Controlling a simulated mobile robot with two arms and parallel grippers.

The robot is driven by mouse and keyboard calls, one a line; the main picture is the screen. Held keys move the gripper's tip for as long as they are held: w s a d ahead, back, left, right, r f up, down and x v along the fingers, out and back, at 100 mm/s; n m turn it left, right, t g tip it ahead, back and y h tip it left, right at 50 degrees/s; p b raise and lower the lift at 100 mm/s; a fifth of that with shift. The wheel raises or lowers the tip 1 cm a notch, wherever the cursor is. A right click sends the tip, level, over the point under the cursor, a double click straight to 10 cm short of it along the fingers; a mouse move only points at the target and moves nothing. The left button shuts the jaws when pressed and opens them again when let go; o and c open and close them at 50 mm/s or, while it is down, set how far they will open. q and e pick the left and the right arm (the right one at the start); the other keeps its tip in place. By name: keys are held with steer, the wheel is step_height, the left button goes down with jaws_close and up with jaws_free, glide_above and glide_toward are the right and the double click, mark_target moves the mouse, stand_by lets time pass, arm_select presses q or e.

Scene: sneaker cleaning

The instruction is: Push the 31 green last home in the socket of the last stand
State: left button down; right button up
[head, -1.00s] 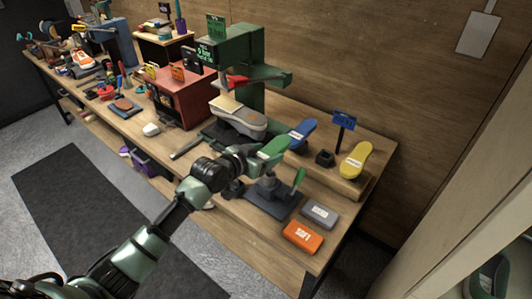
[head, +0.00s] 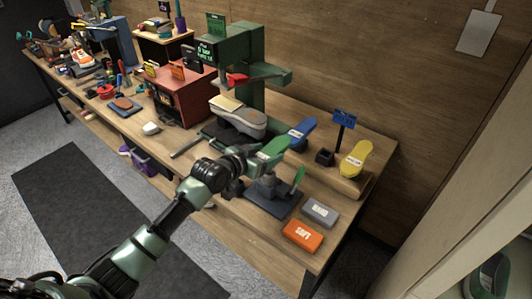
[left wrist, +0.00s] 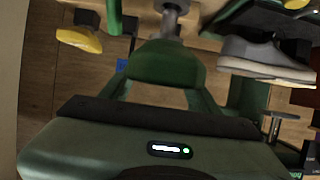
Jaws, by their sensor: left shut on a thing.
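The green last (head: 274,148) is in my left gripper (head: 250,158), which is shut on it in the head view. The last also shows in the left wrist view (left wrist: 165,64), between the gripper's fingers. The last stand (head: 272,199) is a dark base with a short post and a green lever (head: 299,177), below the last on the bench. In the left wrist view the grey post (left wrist: 172,18) appears close to the last's end. I cannot tell whether the last is seated in the socket. My right gripper is not in view.
A blue last (head: 302,130) and a yellow last (head: 355,158) stand behind on a rack by a blue sign (head: 344,119). A grey shoe (head: 238,118) sits under a green press (head: 240,50). Orange (head: 303,235) and grey (head: 320,212) blocks lie at the right front.

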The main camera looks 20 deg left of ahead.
arm_select(q)
steer(key=shift+f+b, duration=1.25)
steer(key=shift+f, duration=0.55)
steer(key=shift+c, duration=1.5)
jaws_free()
steer(key=shift+s+f, duration=0.1)
steer(key=shift+f, duration=0.05)
steer(key=b+v, duration=0.1)
steer(key=v, duration=0.6)
steer(key=shift+s+a+r, duration=0.1)
steer(key=shift+s+r, duration=0.2)
steer(key=shift+f, duration=0.1)
